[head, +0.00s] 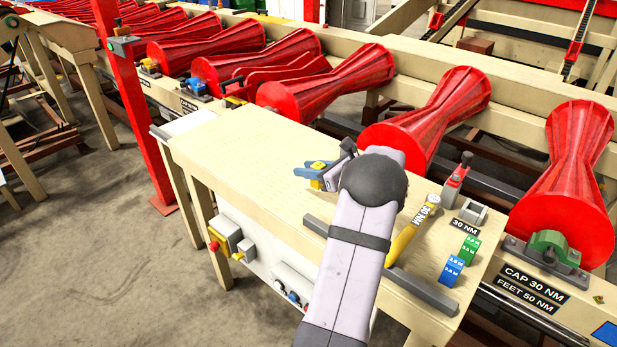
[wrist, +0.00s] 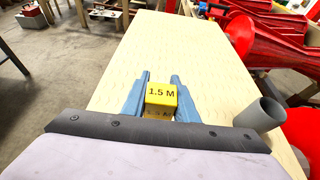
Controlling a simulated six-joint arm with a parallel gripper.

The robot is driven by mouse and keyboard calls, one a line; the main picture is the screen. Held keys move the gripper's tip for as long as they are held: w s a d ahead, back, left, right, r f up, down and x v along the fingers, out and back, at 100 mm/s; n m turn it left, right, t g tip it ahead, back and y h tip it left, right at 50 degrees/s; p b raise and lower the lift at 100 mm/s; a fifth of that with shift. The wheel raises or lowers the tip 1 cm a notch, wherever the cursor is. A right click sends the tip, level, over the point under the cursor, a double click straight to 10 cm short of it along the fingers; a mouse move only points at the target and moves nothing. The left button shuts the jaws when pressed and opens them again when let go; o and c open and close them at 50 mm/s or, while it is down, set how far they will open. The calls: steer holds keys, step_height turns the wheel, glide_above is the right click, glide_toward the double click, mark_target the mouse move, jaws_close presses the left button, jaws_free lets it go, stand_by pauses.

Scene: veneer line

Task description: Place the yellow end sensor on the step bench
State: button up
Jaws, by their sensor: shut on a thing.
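The yellow end sensor (wrist: 161,98) is a small yellow block marked "1.5 M", held between the blue fingers of my gripper (wrist: 160,80). In the head view the sensor (head: 318,184) shows as a small yellow patch at my gripper (head: 317,172), partly covered by the fingers. It is over the pale wooden bench top (head: 235,150), which I take to be the step bench; the bench (wrist: 150,40) also runs away ahead in the wrist view. I cannot tell whether the sensor touches the wood.
Right of my arm lie a yellow-handled tool (head: 405,238) marked "30 NM", green blocks (head: 468,247) and a blue block (head: 452,271). A grey bar (head: 420,288) lies along the front edge. Red rollers (head: 428,115) line the back. The bench's left part is bare.

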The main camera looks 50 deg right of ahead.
steer(key=shift+f+p, duration=0.7)
steer(key=shift+f, duration=1.1)
steer(key=shift+f+b, duration=0.3)
steer(key=shift+b, duration=0.15)
steer(key=o, duration=1.1)
steer(key=shift+r, duration=0.2)
